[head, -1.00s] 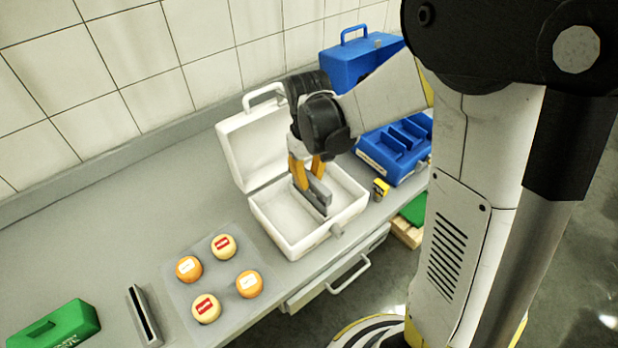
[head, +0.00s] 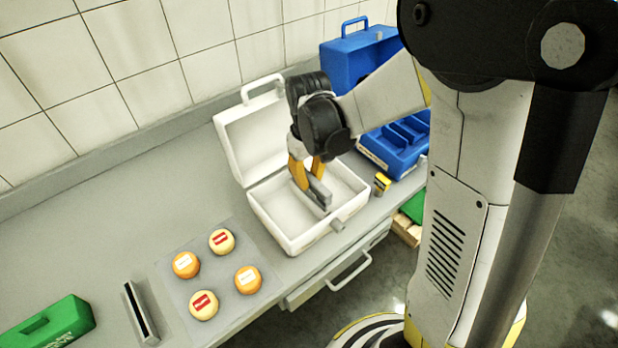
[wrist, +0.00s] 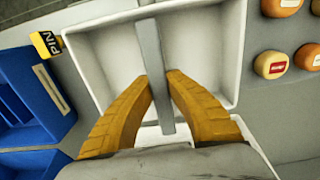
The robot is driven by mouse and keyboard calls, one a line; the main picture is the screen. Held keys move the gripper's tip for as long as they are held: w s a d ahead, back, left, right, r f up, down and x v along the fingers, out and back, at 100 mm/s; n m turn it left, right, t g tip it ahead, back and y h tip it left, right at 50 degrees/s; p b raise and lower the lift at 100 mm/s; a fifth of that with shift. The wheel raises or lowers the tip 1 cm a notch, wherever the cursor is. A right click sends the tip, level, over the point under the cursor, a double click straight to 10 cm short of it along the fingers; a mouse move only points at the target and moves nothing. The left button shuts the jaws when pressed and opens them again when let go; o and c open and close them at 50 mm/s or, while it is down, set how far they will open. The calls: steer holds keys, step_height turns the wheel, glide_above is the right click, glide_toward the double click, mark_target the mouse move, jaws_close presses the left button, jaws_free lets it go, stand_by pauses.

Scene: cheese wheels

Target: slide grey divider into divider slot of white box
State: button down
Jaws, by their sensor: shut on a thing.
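The white box (head: 294,243) stands open on the counter, its lid tilted back toward the wall. My gripper (head: 306,180) is over the inside of the box, with its yellow fingers pointing down. It is shut on the grey divider (head: 318,194), a thin bar. In the wrist view the divider (wrist: 150,60) runs between the two fingers and across the middle of the box, reaching toward the front wall. The divider slot is not clearly visible. I cannot tell whether the divider touches the box floor or walls.
Several cheese wheels (head: 221,241) sit on a pale mat left of the box. Further left are a black-slotted grey holder (head: 141,312) and a green block (head: 50,326). A blue box (head: 393,150) and a yellow PIN-marked item (head: 382,184) stand to the right.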

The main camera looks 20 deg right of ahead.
steer(key=shift+f+b, duration=1.15)
steer(key=shift+f, duration=0.3)
steer(key=c, duration=1.4)
jaws_free()
steer(key=shift+r, duration=0.1)
step_height(320, 180, up, 12)
steer(key=s+m+t+b, duration=0.3)
steer(key=s+t, duration=0.4)
steer(key=s, duration=0.5)
steer(key=shift+s+f+m, duration=0.3)
steer(key=shift+s+f, duration=0.1)
